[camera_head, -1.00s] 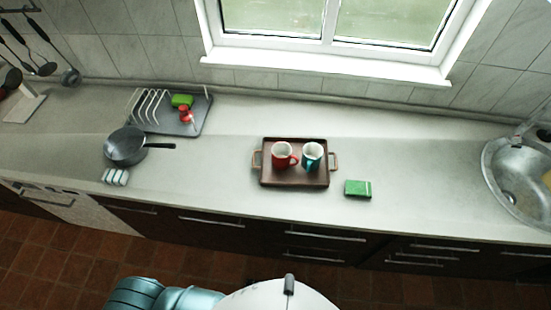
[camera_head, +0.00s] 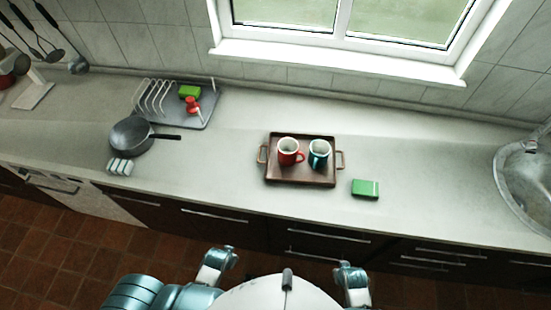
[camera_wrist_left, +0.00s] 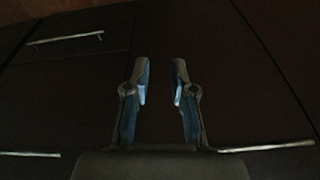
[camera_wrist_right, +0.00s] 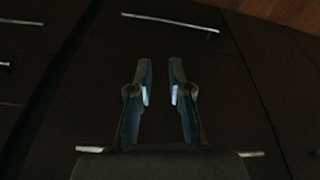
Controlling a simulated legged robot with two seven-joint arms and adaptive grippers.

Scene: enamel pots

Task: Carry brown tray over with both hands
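The brown tray (camera_head: 300,182) lies flat on the counter, with a handle at its left end and one at its right end. A red mug (camera_head: 287,156) and a teal mug (camera_head: 317,158) stand upright on it. My left gripper (camera_wrist_left: 160,82) is open and empty, facing dark cabinet fronts. My right gripper (camera_wrist_right: 160,82) is also open and empty, facing dark cabinet fronts. In the head view both arms are low, in front of the counter, well apart from the tray. The tray is not in either wrist view.
A dish rack (camera_head: 192,119), a dark pan (camera_head: 130,136) and a small white item (camera_head: 119,167) are at the left. A sink (camera_head: 526,185) is at the far right. Cabinet handles (camera_head: 330,235) stick out below the counter.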

